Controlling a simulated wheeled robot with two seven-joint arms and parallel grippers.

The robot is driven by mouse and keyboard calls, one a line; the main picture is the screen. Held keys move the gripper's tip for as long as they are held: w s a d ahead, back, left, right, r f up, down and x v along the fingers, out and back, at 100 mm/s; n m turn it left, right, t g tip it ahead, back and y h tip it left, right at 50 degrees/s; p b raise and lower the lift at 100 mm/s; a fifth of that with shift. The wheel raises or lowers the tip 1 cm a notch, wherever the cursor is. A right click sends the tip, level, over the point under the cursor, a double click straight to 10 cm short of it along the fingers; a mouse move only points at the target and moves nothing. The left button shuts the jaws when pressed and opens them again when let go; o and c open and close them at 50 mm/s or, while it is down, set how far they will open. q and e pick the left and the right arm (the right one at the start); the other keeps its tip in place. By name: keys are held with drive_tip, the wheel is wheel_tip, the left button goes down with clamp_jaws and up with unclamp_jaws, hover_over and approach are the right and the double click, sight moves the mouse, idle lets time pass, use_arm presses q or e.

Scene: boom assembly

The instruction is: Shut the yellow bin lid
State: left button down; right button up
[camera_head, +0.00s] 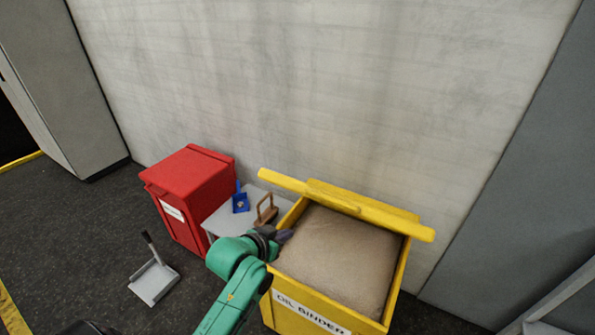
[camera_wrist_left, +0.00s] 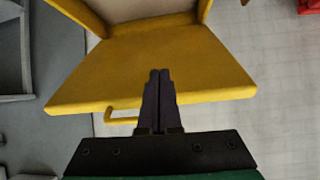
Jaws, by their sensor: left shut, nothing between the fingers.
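The yellow bin (camera_head: 312,307) stands against the wall, with a label reading OIL BINDER on its front. A beige sack or filling (camera_head: 340,260) fills its opening. The yellow lid (camera_head: 345,203) is open, raised along the bin's back edge near the wall. My left gripper (camera_head: 285,237) is by the bin's left rim, below the lid and apart from it. In the left wrist view the shut, empty fingers (camera_wrist_left: 158,75) appear in front of the yellow lid (camera_wrist_left: 150,60), whose handle (camera_wrist_left: 122,118) shows beside them. My right gripper is not in view.
A red bin (camera_head: 190,195) with a closed lid stands to the left. Between the bins, a grey surface (camera_head: 222,215) holds a blue item (camera_head: 240,202) and a brown brush-like item (camera_head: 265,211). A dustpan (camera_head: 154,283) lies on open floor. A grey panel stands at the right.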

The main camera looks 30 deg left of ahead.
use_arm(q)
drive_tip(key=w+a+r+t, duration=0.2)
drive_tip(key=w+r+t, duration=0.1)
drive_tip(key=w+r, duration=0.3)
wheel_tip(320, 180, up, 3)
drive_tip(key=t+p, duration=0.2)
drive_tip(key=t, duration=0.1)
hover_over(298, 187)
drive_tip(key=w, duration=0.3)
drive_tip(key=shift+s+f+n, duration=0.1)
drive_tip(key=shift+n, duration=0.3)
drive_tip(key=s+f+p, duration=0.1)
drive_tip(key=s+f, duration=0.1)
drive_tip(key=shift+s+f, duration=0.25)
drive_tip(key=shift+s, duration=0.05)
drive_tip(key=shift+s+a, duration=0.1)
drive_tip(key=shift+s, duration=0.05)
drive_tip(key=shift+f, duration=0.15)
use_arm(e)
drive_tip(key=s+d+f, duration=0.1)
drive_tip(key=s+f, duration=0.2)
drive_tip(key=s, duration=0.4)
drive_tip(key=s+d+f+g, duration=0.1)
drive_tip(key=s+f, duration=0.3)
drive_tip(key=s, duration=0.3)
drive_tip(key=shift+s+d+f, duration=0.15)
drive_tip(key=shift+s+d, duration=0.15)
